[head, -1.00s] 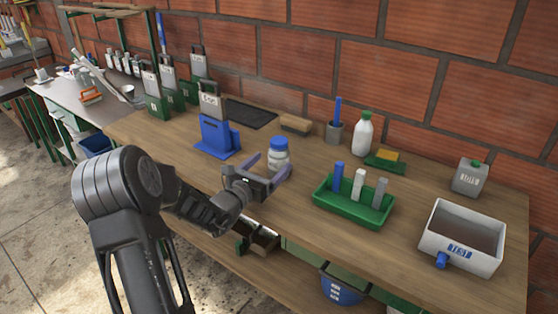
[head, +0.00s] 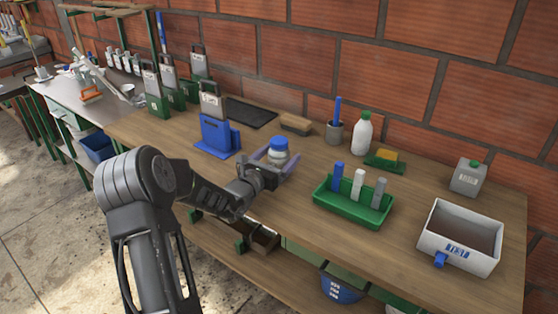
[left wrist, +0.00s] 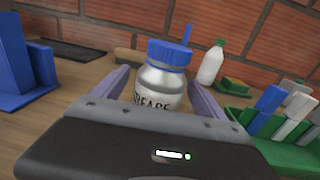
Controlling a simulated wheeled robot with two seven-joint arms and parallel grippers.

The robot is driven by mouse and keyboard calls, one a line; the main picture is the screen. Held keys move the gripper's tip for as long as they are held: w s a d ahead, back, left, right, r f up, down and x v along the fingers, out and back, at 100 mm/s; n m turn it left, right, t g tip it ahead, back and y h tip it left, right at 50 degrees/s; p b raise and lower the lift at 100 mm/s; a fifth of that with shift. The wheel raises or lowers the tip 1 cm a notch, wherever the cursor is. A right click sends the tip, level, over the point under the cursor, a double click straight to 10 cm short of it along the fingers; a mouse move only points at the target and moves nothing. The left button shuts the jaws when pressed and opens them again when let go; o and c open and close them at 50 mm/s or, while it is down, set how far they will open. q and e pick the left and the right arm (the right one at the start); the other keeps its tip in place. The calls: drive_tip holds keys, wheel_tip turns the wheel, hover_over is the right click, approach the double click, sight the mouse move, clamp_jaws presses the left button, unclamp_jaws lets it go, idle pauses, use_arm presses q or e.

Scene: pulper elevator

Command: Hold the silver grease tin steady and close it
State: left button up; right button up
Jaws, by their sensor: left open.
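The silver grease tin (head: 278,157) stands upright on the wooden bench, with its blue lid (head: 279,144) on top. In the left wrist view the tin (left wrist: 155,88) shows the lettering "EASE", and its blue lid (left wrist: 168,54) sits on the neck; I cannot tell how tightly. My left gripper (head: 277,163) is open, with one finger on each side of the tin. In the left wrist view, its fingers (left wrist: 158,92) flank the tin with the lower part hidden behind the gripper body. I cannot tell whether either finger touches it. My right gripper is not in view.
A blue stand (head: 217,137) is left of the tin. A green tray (head: 352,208) with several upright sticks is to the right. A white bottle (head: 362,133), a brush (head: 296,124) and a cup (head: 334,132) are behind. A white bin (head: 460,257) is far right.

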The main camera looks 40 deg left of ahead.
sight(279, 140)
use_arm(q)
drive_tip(key=shift+c, duration=0.2)
clamp_jaws()
idle(0.8)
drive_tip(key=shift+r, duration=0.15)
wheel_tip(279, 140, up, 10)
drive_tip(key=shift+f, duration=0.1)
idle(0.3)
idle(0.4)
drive_tip(key=c, duration=0.7)
unclamp_jaws()
clamp_jaws()
